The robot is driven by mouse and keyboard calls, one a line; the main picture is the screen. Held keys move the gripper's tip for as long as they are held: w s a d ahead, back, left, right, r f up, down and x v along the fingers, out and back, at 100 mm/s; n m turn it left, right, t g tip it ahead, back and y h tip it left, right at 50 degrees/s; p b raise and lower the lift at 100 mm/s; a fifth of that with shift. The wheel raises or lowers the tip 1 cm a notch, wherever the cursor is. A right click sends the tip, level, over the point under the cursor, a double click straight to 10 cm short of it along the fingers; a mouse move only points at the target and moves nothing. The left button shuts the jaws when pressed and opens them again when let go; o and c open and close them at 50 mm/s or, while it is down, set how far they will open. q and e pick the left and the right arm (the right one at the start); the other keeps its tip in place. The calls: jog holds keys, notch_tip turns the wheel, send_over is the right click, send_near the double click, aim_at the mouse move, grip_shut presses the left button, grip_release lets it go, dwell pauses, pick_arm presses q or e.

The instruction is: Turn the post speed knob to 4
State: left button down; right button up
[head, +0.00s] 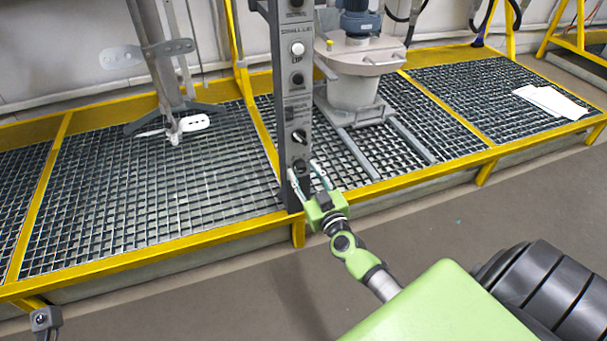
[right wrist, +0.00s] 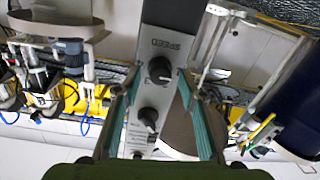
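The grey control post (head: 293,100) stands at the near edge of the grating, with several dials and buttons on its face. Its lowest dark knob (head: 301,167) is at my right gripper (head: 306,174). In the right wrist view a knob (right wrist: 158,70) lies between and slightly beyond the fingertips of the right gripper (right wrist: 159,84). The fingers are apart, one on each side, and I see no clear contact. A small label (right wrist: 166,43) beside this knob is too blurred to read, and so is its scale. My left gripper does not show.
Another knob with a light pointer (head: 299,137) sits just above on the post. Yellow rails (head: 200,247) edge the raised grating. A grey machine with a blue motor (head: 358,22) stands behind the post, right. A mixer shaft (head: 160,60) stands left. The floor in front is clear.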

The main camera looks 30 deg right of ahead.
jog(key=shift+w+d, duration=0.1)
jog(key=shift+w, duration=0.4)
grip_shut()
